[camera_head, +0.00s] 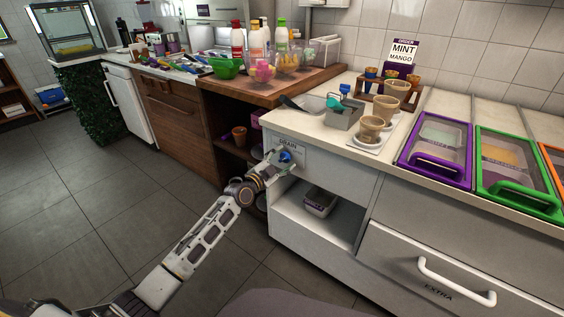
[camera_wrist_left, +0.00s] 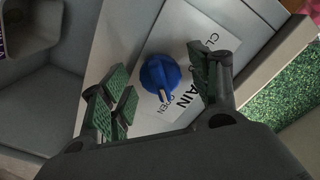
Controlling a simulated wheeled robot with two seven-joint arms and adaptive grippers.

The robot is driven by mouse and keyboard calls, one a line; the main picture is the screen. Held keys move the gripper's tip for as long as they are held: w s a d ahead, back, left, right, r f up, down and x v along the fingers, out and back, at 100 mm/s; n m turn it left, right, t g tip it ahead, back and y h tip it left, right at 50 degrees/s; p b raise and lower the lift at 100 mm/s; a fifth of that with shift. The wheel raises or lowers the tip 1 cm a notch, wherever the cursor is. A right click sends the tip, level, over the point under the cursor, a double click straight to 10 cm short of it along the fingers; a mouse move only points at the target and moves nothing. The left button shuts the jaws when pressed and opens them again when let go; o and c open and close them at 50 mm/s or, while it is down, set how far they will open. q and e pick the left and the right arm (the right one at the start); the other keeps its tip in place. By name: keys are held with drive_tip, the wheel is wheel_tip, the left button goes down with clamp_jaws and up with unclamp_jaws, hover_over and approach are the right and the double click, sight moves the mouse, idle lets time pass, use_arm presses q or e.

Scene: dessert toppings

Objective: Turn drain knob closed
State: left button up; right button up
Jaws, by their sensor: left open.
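The blue drain knob (camera_head: 285,156) is on the white cabinet front under the counter, below the word DRAIN. In the left wrist view the knob (camera_wrist_left: 160,75) is round with a white pointer mark aimed toward the word OPEN on its label plate (camera_wrist_left: 207,65). My left gripper (camera_head: 280,160) is at the knob in the head view. In the left wrist view its green-padded fingers (camera_wrist_left: 160,92) are open, one on each side of the knob, with gaps showing between pads and knob. My right gripper is not in view.
A metal sink well with a dipper container (camera_head: 343,112) is above the knob on the counter. An open shelf (camera_head: 300,225) with a small bin (camera_head: 320,201) lies below. Wooden cabinets (camera_head: 180,125) stand to the left. The tiled floor (camera_head: 95,215) is clear.

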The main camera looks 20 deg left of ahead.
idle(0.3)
use_arm(q)
drive_tip(key=shift+c, duration=0.7)
drive_tip(key=c, duration=0.9)
